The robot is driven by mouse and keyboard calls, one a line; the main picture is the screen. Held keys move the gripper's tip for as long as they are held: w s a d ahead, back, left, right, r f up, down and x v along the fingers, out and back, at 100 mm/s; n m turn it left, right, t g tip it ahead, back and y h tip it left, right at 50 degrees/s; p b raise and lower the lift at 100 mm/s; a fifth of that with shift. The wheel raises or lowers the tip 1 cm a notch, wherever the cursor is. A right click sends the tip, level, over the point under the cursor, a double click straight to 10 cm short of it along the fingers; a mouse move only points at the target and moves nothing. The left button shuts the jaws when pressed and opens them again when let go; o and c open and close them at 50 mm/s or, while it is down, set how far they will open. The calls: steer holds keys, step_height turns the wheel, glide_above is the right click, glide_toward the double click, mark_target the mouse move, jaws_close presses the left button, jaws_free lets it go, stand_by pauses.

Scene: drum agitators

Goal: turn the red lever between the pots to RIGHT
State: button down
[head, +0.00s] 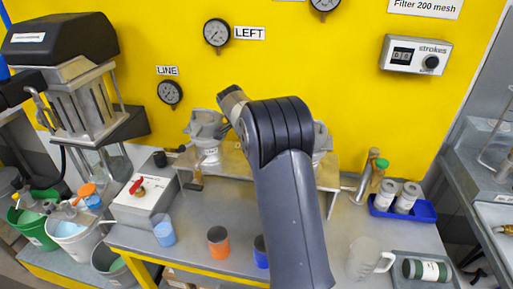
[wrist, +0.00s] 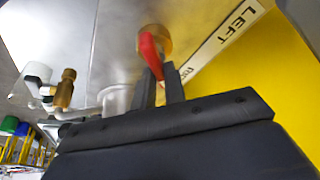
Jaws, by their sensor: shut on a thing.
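In the wrist view the red lever (wrist: 150,50) sits on a round brass fitting (wrist: 155,37). My gripper (wrist: 162,72) is shut on the lever, with its two dark fingers either side of the lever's end. A white strip marked LEFT (wrist: 238,22) runs beside the fitting; its smaller lettering nearer the fingers is unreadable. In the head view my arm hides this lever and the gripper's fingers. The left pot (head: 207,128) shows beside my arm, and only an edge of the right pot (head: 322,138) shows behind it.
Another red lever (head: 136,185) is on a grey box (head: 145,208) at the left. An orange cup (head: 218,242), a blue cup (head: 261,251) and a clear jug (head: 368,258) stand on the bench. A blue tray (head: 422,208) holds jars at the right. Gauges hang on the yellow wall.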

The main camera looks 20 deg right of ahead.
steer(key=c, duration=1.5)
jaws_free()
steer(key=shift+o, duration=0.2)
steer(key=v, duration=1)
steer(key=shift+r+b, duration=0.35)
steer(key=shift+r, duration=0.05)
steer(key=shift+a, duration=0.1)
